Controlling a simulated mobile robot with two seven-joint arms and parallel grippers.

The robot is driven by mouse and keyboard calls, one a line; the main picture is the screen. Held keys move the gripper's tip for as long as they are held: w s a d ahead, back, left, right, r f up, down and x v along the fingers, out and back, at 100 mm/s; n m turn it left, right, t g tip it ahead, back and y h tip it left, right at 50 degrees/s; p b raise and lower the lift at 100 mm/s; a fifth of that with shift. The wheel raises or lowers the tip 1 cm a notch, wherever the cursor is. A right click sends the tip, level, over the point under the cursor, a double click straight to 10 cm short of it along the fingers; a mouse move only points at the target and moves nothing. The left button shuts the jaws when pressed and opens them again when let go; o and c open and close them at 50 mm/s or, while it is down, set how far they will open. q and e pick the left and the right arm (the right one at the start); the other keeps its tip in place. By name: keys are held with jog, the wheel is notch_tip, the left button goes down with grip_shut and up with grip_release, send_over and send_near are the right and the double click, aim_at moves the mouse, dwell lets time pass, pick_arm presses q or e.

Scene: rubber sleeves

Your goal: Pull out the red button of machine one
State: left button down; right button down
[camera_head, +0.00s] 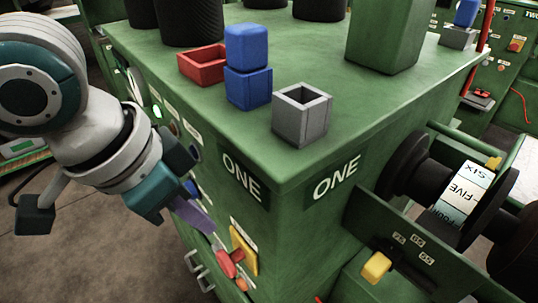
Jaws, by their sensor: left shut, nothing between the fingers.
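Machine one is the green box-shaped machine (285,165) in the middle, with "ONE" painted on two faces near the corner. A red button (226,263) sticks out from its left face, in front of a yellow plate (244,250). My left gripper (194,215) comes in from the left beside that face, pointing down and right. My right gripper is not in view.
On the machine's top stand a red open box (203,65), stacked blue blocks (248,70) and a grey open box (301,113). A dark roller with a number drum (462,200) and a yellow lever (376,267) project at the right. Metal handles (200,270) sit low on the left face.

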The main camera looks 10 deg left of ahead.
aim_at(224, 255)
pick_arm(q)
jog(key=shift+s, duration=0.1)
jog(key=b+x, duration=0.2)
jog(key=x, duration=0.8)
dwell(0.3)
jog(key=shift+s+a+r+p, duration=0.25)
jog(key=shift+s+a+p, duration=0.2)
jog(key=shift+p, duration=0.4)
jog(key=shift+s+a+p, duration=0.15)
jog(key=shift+s+p, duration=0.15)
jog(key=shift+f, duration=0.2)
